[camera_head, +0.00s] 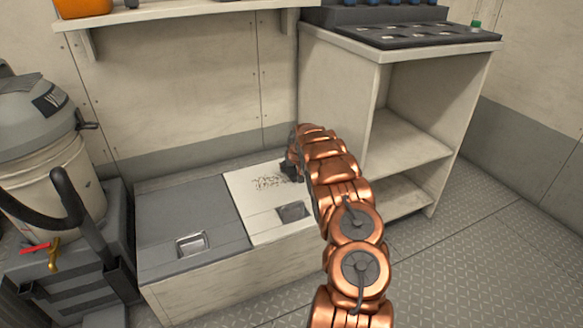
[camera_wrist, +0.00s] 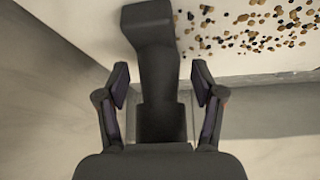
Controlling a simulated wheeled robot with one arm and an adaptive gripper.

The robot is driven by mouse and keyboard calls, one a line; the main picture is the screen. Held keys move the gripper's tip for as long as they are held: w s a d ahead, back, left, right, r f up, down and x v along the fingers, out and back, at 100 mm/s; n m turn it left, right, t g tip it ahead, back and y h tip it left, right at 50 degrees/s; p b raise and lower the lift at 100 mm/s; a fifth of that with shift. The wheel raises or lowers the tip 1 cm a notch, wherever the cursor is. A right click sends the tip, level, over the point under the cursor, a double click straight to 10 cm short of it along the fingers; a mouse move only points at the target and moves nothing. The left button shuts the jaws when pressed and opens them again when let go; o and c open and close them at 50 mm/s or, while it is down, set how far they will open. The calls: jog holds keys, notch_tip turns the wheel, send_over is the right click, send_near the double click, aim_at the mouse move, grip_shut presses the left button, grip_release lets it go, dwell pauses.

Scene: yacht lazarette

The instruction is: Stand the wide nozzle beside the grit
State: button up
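The wide nozzle (camera_wrist: 157,70) is a dark grey piece with a broader head and a narrower neck. In the wrist view it lies between my two fingers, its head on the pale panel just left of the grit. My gripper (camera_wrist: 160,85) is open around the neck, with a thin gap visible on each side. The grit (camera_wrist: 250,28) is a scatter of brown, tan and black grains. In the head view the grit (camera_head: 268,183) lies on the white locker lid (camera_head: 240,200), and my dark gripper (camera_head: 289,170) is at its right end. The nozzle cannot be told apart from the gripper there.
A grey locker lid (camera_head: 185,215) with a metal latch adjoins on the left. A recessed dark latch (camera_head: 292,211) is in the white lid. A shelf cabinet (camera_head: 400,110) stands close right of my arm. A vacuum (camera_head: 45,150) with a hose stands at left. Floor at right is clear.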

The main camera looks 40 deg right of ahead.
dwell(0.3)
jog(key=shift+s+a+r, duration=0.15)
jog(key=shift+s+r, duration=0.05)
jog(key=shift+r, duration=0.45)
jog(key=p+v, duration=0.3)
jog(key=v, duration=0.8)
jog(key=shift+f, duration=0.1)
